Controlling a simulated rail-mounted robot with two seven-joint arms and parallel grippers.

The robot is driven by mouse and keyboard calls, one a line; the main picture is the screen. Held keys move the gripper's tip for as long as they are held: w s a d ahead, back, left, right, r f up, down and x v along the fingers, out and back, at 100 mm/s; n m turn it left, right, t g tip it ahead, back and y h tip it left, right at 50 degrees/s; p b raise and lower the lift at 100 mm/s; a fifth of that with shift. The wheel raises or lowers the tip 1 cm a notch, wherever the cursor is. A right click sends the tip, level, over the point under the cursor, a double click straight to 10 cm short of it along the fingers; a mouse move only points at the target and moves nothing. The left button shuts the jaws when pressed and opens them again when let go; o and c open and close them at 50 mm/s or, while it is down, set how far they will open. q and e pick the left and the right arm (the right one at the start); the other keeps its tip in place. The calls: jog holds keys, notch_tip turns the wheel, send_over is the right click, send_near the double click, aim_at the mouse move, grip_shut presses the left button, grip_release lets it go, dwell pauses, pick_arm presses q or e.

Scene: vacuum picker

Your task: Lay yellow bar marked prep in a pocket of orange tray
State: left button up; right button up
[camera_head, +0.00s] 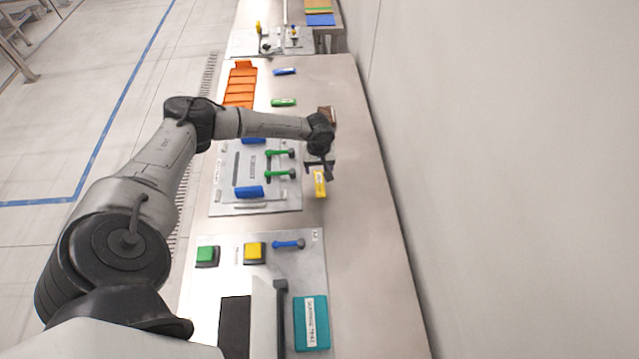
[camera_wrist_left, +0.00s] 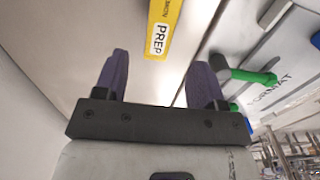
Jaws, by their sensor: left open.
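The yellow bar marked PREP (camera_head: 320,185) lies on the bench, right of the grey panel. In the left wrist view the yellow bar (camera_wrist_left: 163,28) shows its PREP label just beyond the fingertips, between the lines of the two fingers. My left gripper (camera_head: 318,165) is close to the bar's far end in the head view. The left wrist view shows the gripper (camera_wrist_left: 158,62) open, with nothing between its fingers. The orange tray (camera_head: 240,88) with its row of pockets lies farther back on the left of the bench. My right gripper is not in view.
A blue bar (camera_head: 284,71) and a green bar (camera_head: 284,102) lie right of the tray. The grey panel (camera_head: 226,208) carries blue and green handles. A nearer panel has green and yellow buttons (camera_head: 254,252) and a teal box (camera_head: 312,325). A wall stands to the right.

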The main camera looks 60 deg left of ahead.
aim_at(319, 180)
pick_arm(q)
jog(key=shift+d+f, duration=0.15)
jog(key=shift+f, duration=1.2)
jog(key=shift+d+f, duration=0.1)
jog(key=shift+f, duration=1.25)
jog(key=c, duration=1.1)
